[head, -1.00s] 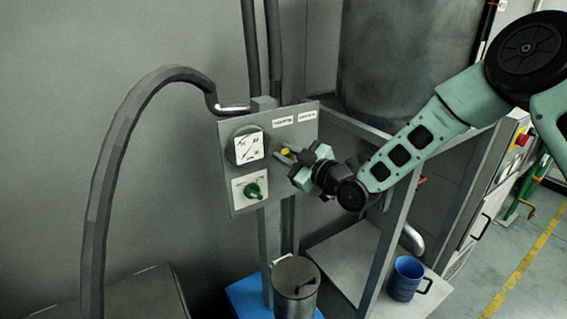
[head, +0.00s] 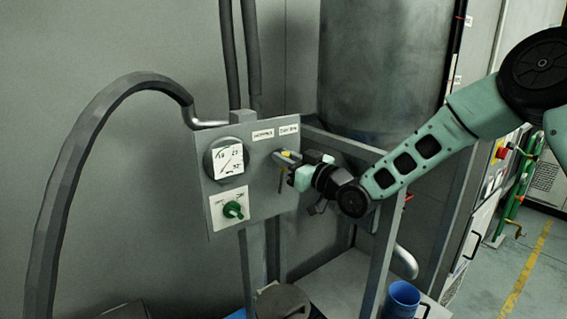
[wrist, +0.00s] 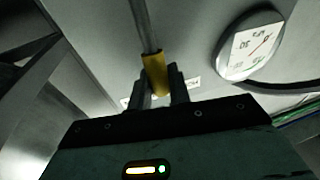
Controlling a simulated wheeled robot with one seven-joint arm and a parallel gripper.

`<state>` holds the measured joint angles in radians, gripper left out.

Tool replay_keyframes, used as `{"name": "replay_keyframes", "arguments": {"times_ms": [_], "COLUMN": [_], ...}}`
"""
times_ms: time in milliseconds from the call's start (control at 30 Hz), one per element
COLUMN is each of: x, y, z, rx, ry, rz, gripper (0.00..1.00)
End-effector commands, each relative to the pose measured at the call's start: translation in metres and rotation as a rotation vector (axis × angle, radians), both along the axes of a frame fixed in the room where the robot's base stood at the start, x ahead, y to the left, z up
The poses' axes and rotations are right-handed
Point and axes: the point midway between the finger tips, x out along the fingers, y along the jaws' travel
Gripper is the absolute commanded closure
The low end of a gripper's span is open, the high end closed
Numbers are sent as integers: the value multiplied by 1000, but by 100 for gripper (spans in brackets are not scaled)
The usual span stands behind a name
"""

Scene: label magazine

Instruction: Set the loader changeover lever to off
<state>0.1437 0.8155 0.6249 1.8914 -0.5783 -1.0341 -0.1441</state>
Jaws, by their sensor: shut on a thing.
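The grey panel (head: 262,190) stands on a post in the middle of the head view. My gripper (head: 285,160) is shut on the yellow grip. The fingers partly hide the lever in the head view, so its exact position against the labels is unclear.
A round gauge (head: 227,160) and a green knob (head: 233,210) on a white plate are on the panel's left half. A thick grey hose (head: 75,150) arches at left. A blue mug (head: 401,299) stands on the shelf at lower right. Frame posts stand close to my arm.

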Motion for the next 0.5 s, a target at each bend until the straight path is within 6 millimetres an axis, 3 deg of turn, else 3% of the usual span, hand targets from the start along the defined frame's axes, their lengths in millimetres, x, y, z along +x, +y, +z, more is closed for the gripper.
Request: {"name": "replay_keyframes", "arguments": {"times_ms": [300,333,400,500], "x": [0,0,0,0], "y": [-1,-1,-1,-1], "z": [-1,-1,-1,-1], "rx": [-1,-2,-1,-1], "ry": [3,4,3,2], "rz": [-1,-1,-1,-1], "gripper": [100,75,60,60]}}
